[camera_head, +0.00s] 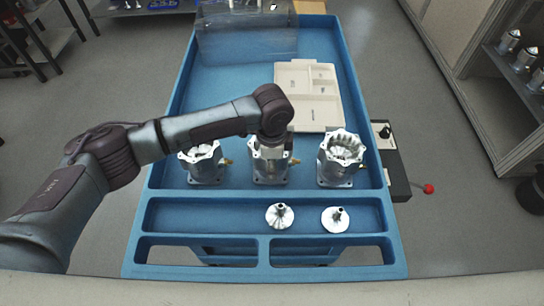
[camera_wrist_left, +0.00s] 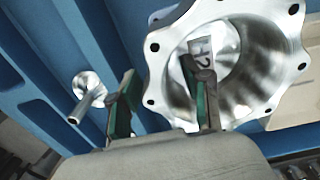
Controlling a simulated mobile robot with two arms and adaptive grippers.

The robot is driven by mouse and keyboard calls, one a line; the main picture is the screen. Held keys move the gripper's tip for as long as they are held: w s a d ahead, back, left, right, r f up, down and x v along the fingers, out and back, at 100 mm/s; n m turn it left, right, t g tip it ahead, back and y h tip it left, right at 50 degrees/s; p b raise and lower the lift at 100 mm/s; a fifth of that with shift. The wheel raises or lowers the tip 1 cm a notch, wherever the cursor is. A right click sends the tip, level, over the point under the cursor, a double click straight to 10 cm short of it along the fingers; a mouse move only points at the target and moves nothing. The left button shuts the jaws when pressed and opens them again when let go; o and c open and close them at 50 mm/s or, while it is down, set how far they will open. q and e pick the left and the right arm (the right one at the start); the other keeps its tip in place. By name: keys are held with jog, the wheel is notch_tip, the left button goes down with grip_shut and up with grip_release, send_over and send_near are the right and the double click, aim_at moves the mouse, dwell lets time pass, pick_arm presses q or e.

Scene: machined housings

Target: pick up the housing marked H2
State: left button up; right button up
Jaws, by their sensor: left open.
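The housing marked H2 (camera_wrist_left: 280,60) is a shiny metal body with a scalloped, holed flange and a round bore. Its H2 label (camera_wrist_left: 203,52) shows in the wrist view, just beyond one finger. In the head view this appears to be the middle housing (camera_head: 270,172), partly hidden under my left wrist. My left gripper (camera_wrist_left: 166,75) is open at its rim. One finger lies across the bore opening, the other outside over the blue surface. I cannot tell whether the inner finger is inside the bore. In the head view the gripper (camera_head: 271,140) points down over the housing.
Similar housings stand left (camera_head: 205,168) and right (camera_head: 341,165) of it on the blue cart (camera_head: 155,215). Two cone-shaped metal parts (camera_head: 280,217) (camera_head: 335,220) lie in the front trough. A white divided tray (camera_head: 310,115) lies behind. A box with a red knob (camera_head: 398,175) is at the right edge.

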pick_arm(q)
grip_shut()
dwell(0.3)
jog(key=shift+r, duration=0.1)
